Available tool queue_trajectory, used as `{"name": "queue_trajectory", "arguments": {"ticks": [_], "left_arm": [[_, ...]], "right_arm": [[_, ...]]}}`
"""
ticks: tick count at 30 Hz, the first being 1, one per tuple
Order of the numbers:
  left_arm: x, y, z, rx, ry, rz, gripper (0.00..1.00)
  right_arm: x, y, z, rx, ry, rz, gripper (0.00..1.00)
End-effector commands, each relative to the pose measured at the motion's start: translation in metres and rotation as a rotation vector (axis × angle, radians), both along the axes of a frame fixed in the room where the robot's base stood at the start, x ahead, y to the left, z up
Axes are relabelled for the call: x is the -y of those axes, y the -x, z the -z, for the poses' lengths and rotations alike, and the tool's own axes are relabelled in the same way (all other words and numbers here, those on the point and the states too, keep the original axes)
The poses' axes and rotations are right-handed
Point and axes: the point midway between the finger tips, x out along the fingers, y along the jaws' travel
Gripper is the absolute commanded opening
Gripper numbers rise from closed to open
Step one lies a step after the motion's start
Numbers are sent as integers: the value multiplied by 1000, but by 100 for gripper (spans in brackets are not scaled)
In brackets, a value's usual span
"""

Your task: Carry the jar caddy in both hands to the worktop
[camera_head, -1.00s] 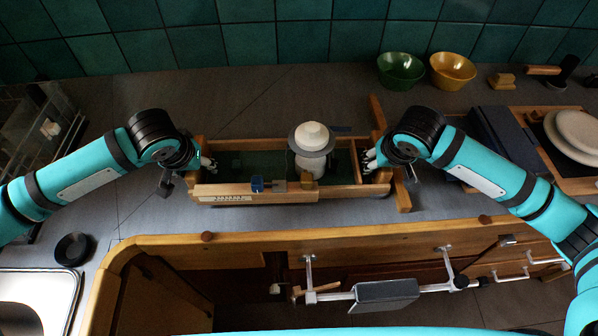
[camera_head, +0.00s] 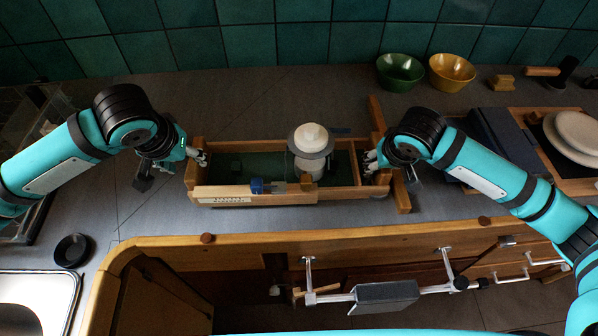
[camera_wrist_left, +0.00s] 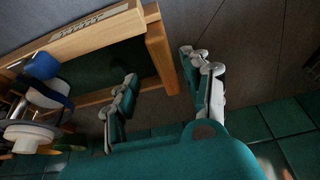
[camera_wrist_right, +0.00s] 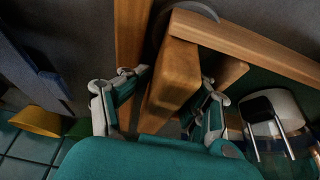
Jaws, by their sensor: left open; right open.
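The jar caddy (camera_head: 330,193) is a long wooden tray with a green floor, resting on the grey counter. A white jar (camera_head: 311,136) with a grey collar stands in it. A blue piece (camera_head: 257,186) sits at its front wall. My left gripper (camera_head: 199,158) is open at the caddy's left end. In the left wrist view, its fingers (camera_wrist_left: 163,88) stand on either side of the end wall (camera_wrist_left: 158,50). My right gripper (camera_head: 371,164) is open at the right end. In the right wrist view, its fingers (camera_wrist_right: 160,105) straddle the end wall (camera_wrist_right: 172,85). Contact is unclear.
A wooden strip (camera_head: 377,115) lies on the counter close by the caddy's right end. Green (camera_head: 400,72) and yellow (camera_head: 452,72) bowls stand behind at right, with white plates (camera_head: 577,132) further right. A black round object (camera_head: 72,250) lies near the sink (camera_head: 38,300).

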Motion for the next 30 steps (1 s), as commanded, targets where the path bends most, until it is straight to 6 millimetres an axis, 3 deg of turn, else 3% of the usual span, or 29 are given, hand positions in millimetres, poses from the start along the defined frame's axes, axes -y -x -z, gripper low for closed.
{"name": "queue_trajectory", "arguments": {"ticks": [16, 30], "left_arm": [[0, 0, -1, 0, -1, -1, 49], [0, 0, -1, 0, -1, -1, 49]], "right_arm": [[-1, 26, -65, 2, 0, 0, 49], [-1, 30, -73, 0, 1, 0, 49]]}}
